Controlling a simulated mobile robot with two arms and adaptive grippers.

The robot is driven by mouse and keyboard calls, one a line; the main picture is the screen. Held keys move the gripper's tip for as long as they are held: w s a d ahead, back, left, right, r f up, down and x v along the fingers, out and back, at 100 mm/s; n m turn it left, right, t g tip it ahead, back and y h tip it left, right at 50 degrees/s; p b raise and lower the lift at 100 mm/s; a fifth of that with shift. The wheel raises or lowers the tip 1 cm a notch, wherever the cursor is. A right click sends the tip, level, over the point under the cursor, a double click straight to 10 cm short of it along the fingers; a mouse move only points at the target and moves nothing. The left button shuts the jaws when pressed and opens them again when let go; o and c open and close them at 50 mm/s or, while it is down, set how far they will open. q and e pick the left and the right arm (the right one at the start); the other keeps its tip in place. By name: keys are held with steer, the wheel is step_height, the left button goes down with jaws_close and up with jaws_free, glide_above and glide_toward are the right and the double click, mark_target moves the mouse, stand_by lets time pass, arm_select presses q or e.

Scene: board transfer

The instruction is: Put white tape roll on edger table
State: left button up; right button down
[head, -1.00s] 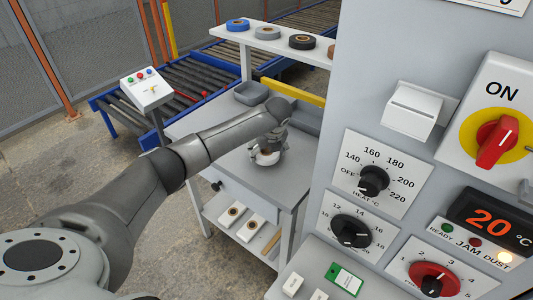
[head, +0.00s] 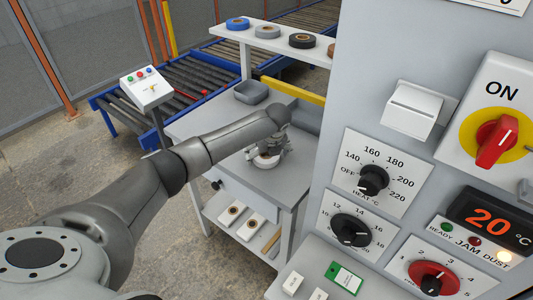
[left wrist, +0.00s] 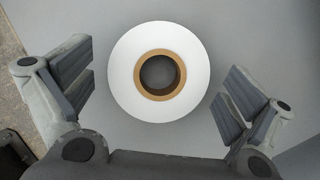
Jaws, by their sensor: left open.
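The white tape roll (left wrist: 125,72) lies flat on a grey table top (left wrist: 225,30), its brown core facing up in the left wrist view. In the head view the roll (head: 265,162) is partly hidden under my left gripper (head: 268,155), on the table (head: 205,125) beside the machine. My left gripper (left wrist: 160,90) is open, with one finger to each side of the roll and a gap between each finger and the roll. My right gripper is not in view.
A grey bin (head: 251,92) stands at the back of the table. A shelf (head: 270,42) above holds blue, grey and black tape rolls. Boxes (head: 232,213) lie on the lower shelf. The machine with its control panel (head: 372,185) stands close on the right.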

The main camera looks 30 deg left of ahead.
arm_select(q)
steer(key=shift+r, duration=0.1)
steer(key=v, duration=1.2)
steer(key=shift+b, duration=0.35)
